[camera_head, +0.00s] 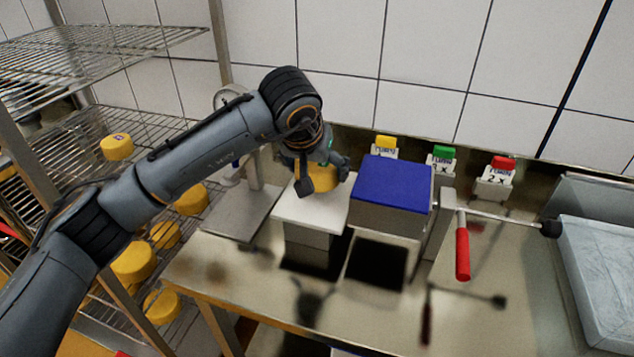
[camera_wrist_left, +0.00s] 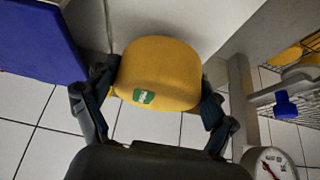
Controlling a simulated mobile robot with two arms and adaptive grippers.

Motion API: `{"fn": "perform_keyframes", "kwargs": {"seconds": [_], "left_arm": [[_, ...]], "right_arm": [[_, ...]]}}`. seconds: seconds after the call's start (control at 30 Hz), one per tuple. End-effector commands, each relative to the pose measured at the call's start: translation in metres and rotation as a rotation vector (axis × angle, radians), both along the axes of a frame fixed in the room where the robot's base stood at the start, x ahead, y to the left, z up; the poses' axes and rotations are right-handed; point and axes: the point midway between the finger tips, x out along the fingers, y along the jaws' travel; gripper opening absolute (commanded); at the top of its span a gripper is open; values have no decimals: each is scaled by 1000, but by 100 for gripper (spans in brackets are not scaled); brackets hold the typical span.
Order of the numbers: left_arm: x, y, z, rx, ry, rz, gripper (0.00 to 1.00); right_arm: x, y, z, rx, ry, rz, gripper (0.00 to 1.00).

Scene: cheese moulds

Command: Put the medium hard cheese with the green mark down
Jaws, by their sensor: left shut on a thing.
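The yellow cheese (camera_wrist_left: 165,70) with a green mark (camera_wrist_left: 143,97) is between the fingers of my left gripper (camera_wrist_left: 157,103) in the left wrist view. In the head view the same cheese (camera_head: 322,184) shows partly behind the fingers of my left gripper (camera_head: 325,176), which is shut on it. The cheese is at the top of a white-topped stand (camera_head: 305,213), left of the blue-topped block (camera_head: 392,183). I cannot tell whether it touches the white surface. My right gripper is not in view.
A scale with a dial (camera_wrist_left: 271,164) stands left of the white stand in the head view. Yellow, green (camera_head: 443,153) and red (camera_head: 503,163) tagged signs stand behind. A red-handled lever (camera_head: 462,253) is at right. Wire racks (camera_head: 95,125) with several cheeses stand at left.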

Motion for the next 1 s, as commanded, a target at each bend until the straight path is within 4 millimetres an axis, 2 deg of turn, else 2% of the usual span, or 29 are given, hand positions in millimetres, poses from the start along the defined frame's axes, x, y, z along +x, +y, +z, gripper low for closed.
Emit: {"fn": "perform_keyframes", "kwargs": {"seconds": [0.03, 0.17, 0.4, 0.57, 0.6, 0.67, 1.0], "left_arm": [[0, -2, -12, -1, 3, -2, 54], [0, -1, -30, -3, 2, -2, 54], [1, -1, -30, -2, -3, 0, 54], [0, -1, -35, -1, -2, -1, 54], [0, 0, -36, 0, 0, -1, 86], [0, -1, -34, 0, 0, -1, 98], [0, -1, -34, 0, 0, -1, 100]], "right_arm": [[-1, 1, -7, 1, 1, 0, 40], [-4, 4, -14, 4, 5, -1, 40], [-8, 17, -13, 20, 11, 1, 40], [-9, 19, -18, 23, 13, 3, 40], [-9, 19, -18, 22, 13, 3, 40], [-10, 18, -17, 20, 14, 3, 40], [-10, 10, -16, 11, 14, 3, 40]]}}
